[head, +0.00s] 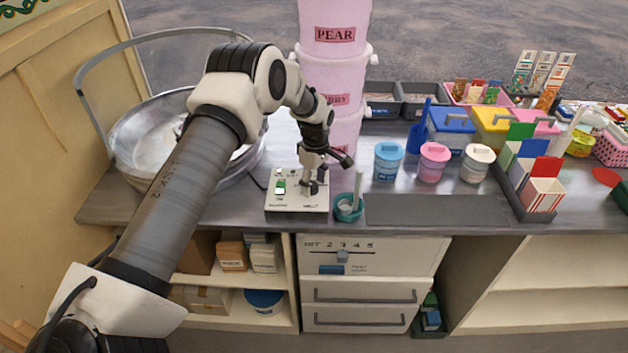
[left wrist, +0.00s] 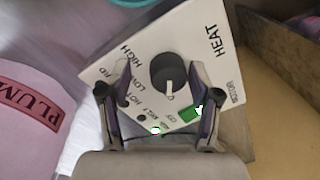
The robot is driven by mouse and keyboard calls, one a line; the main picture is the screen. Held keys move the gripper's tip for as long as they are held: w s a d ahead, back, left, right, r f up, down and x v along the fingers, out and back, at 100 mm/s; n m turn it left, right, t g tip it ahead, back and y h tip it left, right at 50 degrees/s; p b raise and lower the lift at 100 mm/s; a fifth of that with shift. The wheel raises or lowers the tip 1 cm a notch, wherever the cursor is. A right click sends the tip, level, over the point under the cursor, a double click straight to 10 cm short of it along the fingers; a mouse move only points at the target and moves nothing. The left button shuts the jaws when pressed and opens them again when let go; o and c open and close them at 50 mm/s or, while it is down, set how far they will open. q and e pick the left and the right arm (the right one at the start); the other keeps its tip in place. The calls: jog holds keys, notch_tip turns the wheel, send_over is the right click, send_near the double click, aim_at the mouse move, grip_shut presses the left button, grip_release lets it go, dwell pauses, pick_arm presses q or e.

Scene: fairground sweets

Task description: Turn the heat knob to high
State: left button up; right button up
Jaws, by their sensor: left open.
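The control box (head: 296,205) is a pale panel on the counter. The black round heat knob (left wrist: 166,72) shows in the left wrist view, beside the word HEAT and the marks LOW and HIGH. Its white pointer line is turned toward the bottom of that view, near a mark like 0, away from HIGH. My left gripper (head: 314,188) is over the box, pointing down. In the left wrist view the open fingers of my left gripper (left wrist: 160,70) stand on either side of the knob, with gaps showing. In the head view the gripper hides the knob.
A green switch (left wrist: 189,113) sits on the panel close to one finger. A teal cup (head: 348,210) stands just right of the box. A large metal bowl (head: 130,130) is to the left, and pink stacked tubs (head: 335,75) rise behind.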

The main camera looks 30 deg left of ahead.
pick_arm(q)
jog(key=shift+s+r, duration=0.25)
jog(key=shift+s, duration=0.05)
jog(key=shift+c, duration=0.6)
jog(key=shift+s+r, duration=0.25)
jog(key=shift+s, duration=0.05)
jog(key=c, duration=1)
jog(key=shift+f, duration=0.15)
pick_arm(e)
jog(key=shift+s+r, duration=0.15)
jog(key=shift+s, duration=0.25)
